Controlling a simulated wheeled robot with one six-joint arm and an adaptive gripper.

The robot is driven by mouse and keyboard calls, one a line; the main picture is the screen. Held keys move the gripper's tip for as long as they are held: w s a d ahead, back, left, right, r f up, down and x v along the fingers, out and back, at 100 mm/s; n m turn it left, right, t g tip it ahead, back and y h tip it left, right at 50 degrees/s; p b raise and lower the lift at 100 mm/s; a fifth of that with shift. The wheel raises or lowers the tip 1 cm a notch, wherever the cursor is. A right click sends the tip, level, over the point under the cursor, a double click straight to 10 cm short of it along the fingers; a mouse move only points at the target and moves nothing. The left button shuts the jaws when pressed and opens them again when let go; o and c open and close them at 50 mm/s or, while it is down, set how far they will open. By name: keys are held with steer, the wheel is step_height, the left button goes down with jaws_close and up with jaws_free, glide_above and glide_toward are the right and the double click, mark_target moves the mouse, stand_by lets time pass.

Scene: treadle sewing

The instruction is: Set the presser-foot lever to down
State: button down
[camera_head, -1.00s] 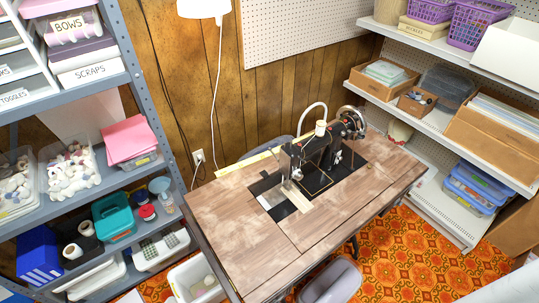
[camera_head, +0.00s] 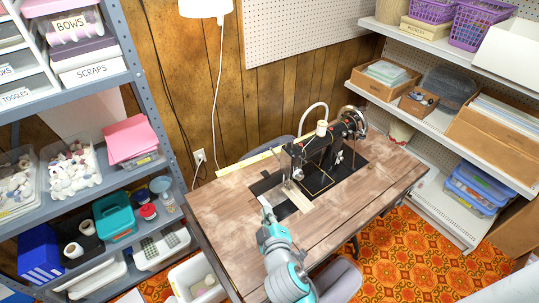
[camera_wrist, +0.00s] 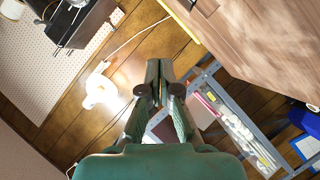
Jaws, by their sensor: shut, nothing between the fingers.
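The black sewing machine (camera_head: 325,150) stands on the wooden treadle table (camera_head: 225,210), its needle end (camera_head: 292,165) to the left. The presser-foot lever is too small to make out, so its position cannot be told. My gripper (camera_head: 266,203) is over the table's front left part, in front of and left of the needle end, apart from the machine. In the wrist view my gripper (camera_wrist: 160,72) is shut and empty. A dark machine part (camera_wrist: 82,22) shows at the upper left there, beyond the fingers.
A grey shelf (camera_head: 150,100) with boxes and jars stands left; white shelves (camera_head: 410,115) with boxes stand right. A hanging lamp (camera_head: 205,8) and its cord are behind the table.

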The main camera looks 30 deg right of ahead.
steer(key=w+d+r+m+g+h, duration=0.1)
steer(key=w+d+r+h, duration=0.2)
steer(key=w+r, duration=0.45)
glide_toward(270, 149)
steer(key=w, duration=0.5)
steer(key=shift+w+d+f, duration=0.1)
steer(key=shift+d+f, duration=0.35)
steer(key=shift+d, duration=0.4)
steer(key=shift+w+d+f, duration=0.1)
steer(key=shift+d+f, duration=0.35)
steer(key=shift+d, duration=0.4)
steer(key=shift+w, duration=0.1)
